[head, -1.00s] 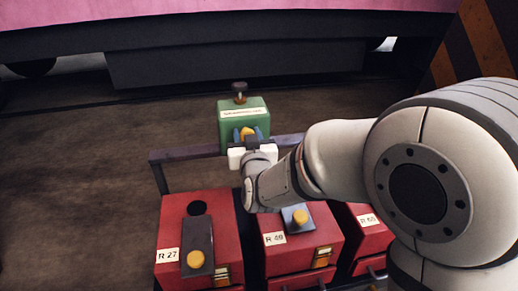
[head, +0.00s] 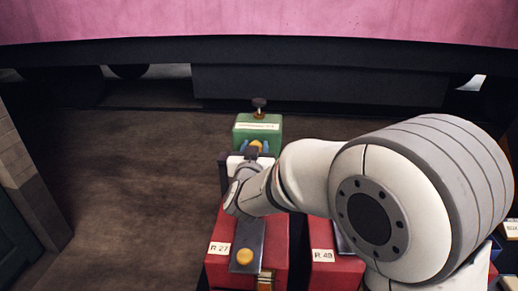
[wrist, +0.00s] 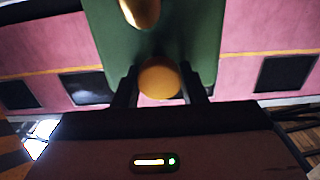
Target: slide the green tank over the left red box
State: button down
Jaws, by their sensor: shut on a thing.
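The green tank (head: 258,127) has a dark knob on top and a pale label. It stands upright beyond the left red box, marked R 27 (head: 277,250), roughly in line with it in the head view. My gripper (head: 256,148) is shut on the tank's yellow knob; the wrist view shows the dark fingers on both sides of the yellow knob (wrist: 160,80), with the green tank wall (wrist: 200,35) behind. The left box carries a dark plate with a yellow button (head: 245,256). My arm hides the box's far part and the tank's lower part.
A second red box (head: 335,272) stands close on the right, partly behind my arm. A pink vehicle (head: 260,25) spans the back. Brown floor (head: 130,185) is open on the left.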

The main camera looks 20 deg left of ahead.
jog(key=shift+s+a+r, duration=0.1)
jog(key=shift+a, duration=0.2)
jog(key=c, duration=1.1)
grip_release()
jog(key=shift+a, duration=0.1)
jog(key=shift+o, duration=0.9)
jog(key=v, duration=0.7)
jog(key=shift+s, duration=0.35)
jog(key=shift+d, duration=0.25)
